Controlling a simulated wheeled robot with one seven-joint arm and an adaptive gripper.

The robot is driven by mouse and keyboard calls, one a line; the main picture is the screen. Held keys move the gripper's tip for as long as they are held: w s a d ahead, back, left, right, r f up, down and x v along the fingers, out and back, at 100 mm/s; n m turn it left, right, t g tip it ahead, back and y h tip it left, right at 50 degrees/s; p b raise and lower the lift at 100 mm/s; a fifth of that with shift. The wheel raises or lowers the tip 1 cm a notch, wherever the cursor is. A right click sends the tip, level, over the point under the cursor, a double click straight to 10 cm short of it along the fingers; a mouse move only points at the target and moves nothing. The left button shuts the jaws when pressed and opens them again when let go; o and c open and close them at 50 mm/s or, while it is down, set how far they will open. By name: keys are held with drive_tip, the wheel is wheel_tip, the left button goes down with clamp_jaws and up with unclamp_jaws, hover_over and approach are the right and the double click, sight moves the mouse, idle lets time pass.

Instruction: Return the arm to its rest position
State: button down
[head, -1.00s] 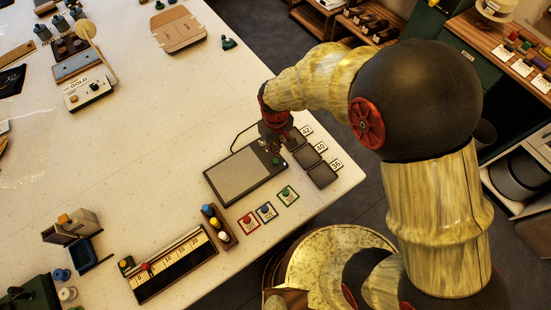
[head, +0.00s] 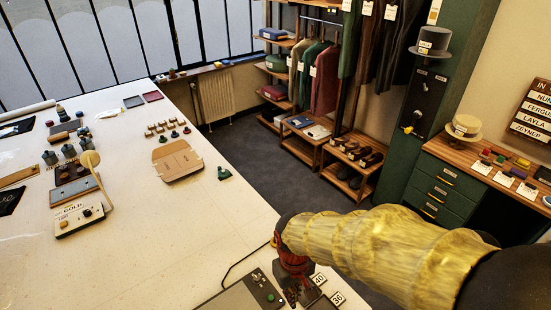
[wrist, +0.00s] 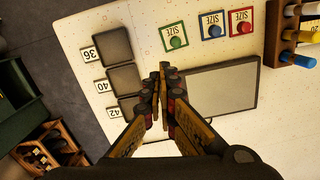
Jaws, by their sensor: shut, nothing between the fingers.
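My gripper (head: 291,290) is low in the head view, at the table's right edge, with my yellow arm reaching in from the lower right. In the wrist view my gripper (wrist: 162,82) points over the table, its fingers together and empty. It is between a grey flat panel (wrist: 218,88) and a column of dark square pads (wrist: 122,78) with number cards. The panel (head: 240,297) is partly cut off at the bottom of the head view. I cannot tell the exact height of the fingers above the table.
Red (wrist: 241,22), blue (wrist: 212,25) and green (wrist: 173,36) size cards with knobs lie near the panel. A tan cardboard piece (head: 177,162) and a green knob (head: 223,173) lie farther up the white table (head: 190,235). A drawer cabinet (head: 440,192) stands right, beyond open floor.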

drive_tip(key=s+d+r+m+t+b, duration=0.2)
drive_tip(key=s+d+r+t+b, duration=0.1)
drive_tip(key=d, duration=0.4)
drive_tip(key=s+d+r+m+t+b, duration=0.3)
drive_tip(key=d+r+b, duration=0.3)
drive_tip(key=d+b, duration=0.1)
drive_tip(key=shift+d+r+b, duration=0.2)
drive_tip(key=shift+r+b, duration=0.05)
drive_tip(key=shift+b, duration=0.5)
drive_tip(key=shift+s, duration=0.1)
